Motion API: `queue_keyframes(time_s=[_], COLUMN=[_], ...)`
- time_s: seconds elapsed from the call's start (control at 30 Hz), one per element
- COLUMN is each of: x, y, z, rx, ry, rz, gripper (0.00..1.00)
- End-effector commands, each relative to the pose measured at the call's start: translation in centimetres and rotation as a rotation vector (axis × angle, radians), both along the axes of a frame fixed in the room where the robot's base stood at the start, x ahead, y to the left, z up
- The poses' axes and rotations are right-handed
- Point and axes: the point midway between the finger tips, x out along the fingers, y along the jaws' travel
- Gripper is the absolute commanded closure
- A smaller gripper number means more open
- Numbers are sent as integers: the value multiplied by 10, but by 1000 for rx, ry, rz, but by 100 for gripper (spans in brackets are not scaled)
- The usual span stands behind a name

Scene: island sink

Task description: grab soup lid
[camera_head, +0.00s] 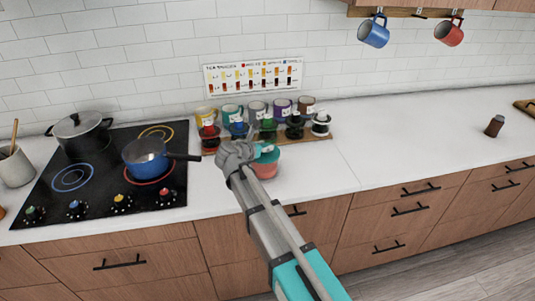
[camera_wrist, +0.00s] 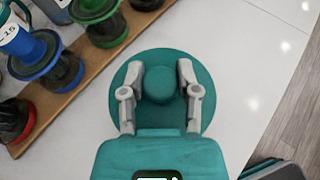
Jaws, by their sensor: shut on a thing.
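The soup lid (camera_wrist: 163,58) is a round teal disc with a raised knob, seen from above in the wrist view. My gripper (camera_wrist: 162,80) has a finger on each side of the knob and is shut on it. In the head view my gripper (camera_head: 250,152) is over the counter, partly covering the teal lid (camera_head: 270,156). A reddish-pink soup container (camera_head: 266,169) shows just under the lid. I cannot tell whether the lid rests on it or is slightly raised. The container is hidden below the lid in the wrist view.
Several coloured jars stand on a wooden board (camera_wrist: 76,88) close beside the lid. The white counter (camera_head: 420,130) to the right is mostly clear.

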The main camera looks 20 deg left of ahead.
Motion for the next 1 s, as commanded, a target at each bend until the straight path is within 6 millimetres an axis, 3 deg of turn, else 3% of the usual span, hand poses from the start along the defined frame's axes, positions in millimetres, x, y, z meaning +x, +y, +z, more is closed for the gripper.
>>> queue_keyframes(time_s=[0.57, 0.9, 1.0], x=[0, 0, -11], y=[0, 1, 1], z=[8, 36, 47], rx=[0, 0, 0], ry=[0, 0, 0], rz=[0, 1, 2], gripper=[91, 91, 91])
